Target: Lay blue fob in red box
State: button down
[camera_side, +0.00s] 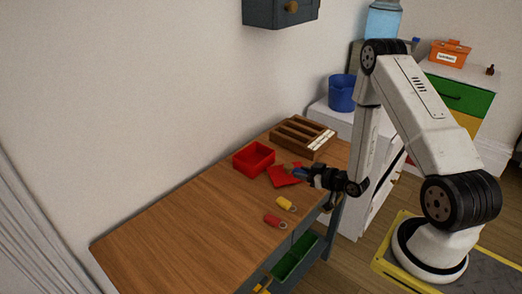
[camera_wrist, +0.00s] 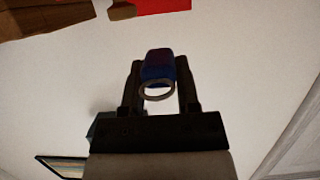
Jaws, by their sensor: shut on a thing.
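My gripper (camera_side: 304,174) is shut on the blue fob (camera_wrist: 158,68), which sits between the two fingers with its metal ring toward the wrist camera. In the side view the fob shows only as a small blue patch at the fingertips. The red box (camera_side: 254,158) stands open and looks empty on the wooden table, left of my gripper and apart from it. A flat red piece (camera_side: 281,177), perhaps a lid, lies between the box and my gripper; whether the fob touches it cannot be told.
A yellow fob (camera_side: 285,203) and a red fob (camera_side: 274,221) lie near the table's front edge. A wooden compartment tray (camera_side: 302,137) stands behind the red box. The table's left part (camera_side: 180,230) is clear. A grey cabinet (camera_side: 283,12) hangs on the wall above.

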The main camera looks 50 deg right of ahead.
aim_at(301, 193)
jog(key=shift+f, duration=1.6)
jog(key=shift+f, duration=1.85)
jog(key=shift+f, duration=0.15)
jog(key=shift+c, duration=1.7)
grip_release()
jog(key=shift+f+v, duration=0.1)
jog(key=shift+v, duration=1.85)
jog(key=shift+f+v, duration=0.15)
jog(key=shift+v, duration=1.8)
